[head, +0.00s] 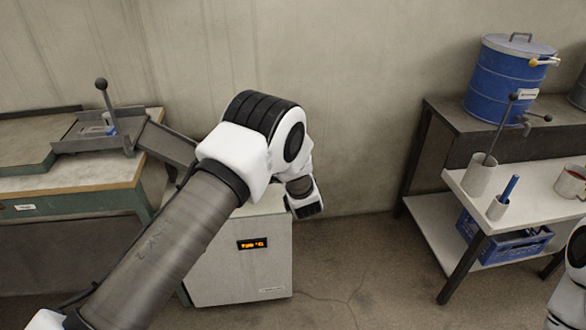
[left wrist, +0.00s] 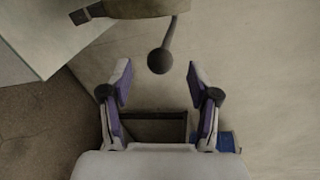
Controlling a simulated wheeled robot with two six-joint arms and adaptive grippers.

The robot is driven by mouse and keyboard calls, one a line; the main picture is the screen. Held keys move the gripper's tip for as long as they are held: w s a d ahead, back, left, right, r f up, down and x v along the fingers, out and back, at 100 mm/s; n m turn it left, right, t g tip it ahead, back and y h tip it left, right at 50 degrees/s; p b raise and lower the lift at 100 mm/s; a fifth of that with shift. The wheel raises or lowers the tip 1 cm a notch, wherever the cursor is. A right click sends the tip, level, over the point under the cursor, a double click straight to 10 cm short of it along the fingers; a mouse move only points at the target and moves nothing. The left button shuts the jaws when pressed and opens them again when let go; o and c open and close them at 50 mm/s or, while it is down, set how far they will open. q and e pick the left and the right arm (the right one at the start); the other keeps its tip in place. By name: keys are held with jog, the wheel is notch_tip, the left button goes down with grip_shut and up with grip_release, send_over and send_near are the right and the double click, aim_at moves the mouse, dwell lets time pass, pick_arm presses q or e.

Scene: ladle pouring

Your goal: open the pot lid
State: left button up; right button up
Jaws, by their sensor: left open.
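A grey box with an orange display (head: 240,260) stands on the floor against the wall. My left arm hides much of its top, so I cannot tell whether a pot or lid is there. My left gripper (left wrist: 157,85) is open and empty; in the head view it is hidden. A dark ball-ended handle (left wrist: 160,61) shows around the gap between its fingertips, with no visible contact. A grey body (left wrist: 132,8) shows at the handle's upper end. My right gripper is not in view.
A green-sided bench (head: 85,203) at left carries a grey tray and a lever with a black ball (head: 101,84). A white cart (head: 455,180) at right holds a grey cup (head: 480,175) and a mug. A blue crate (head: 505,245) sits below. Floor between is clear.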

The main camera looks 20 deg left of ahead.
pick_arm(q)
jog(key=v, duration=0.6)
jog(key=shift+s, duration=0.15)
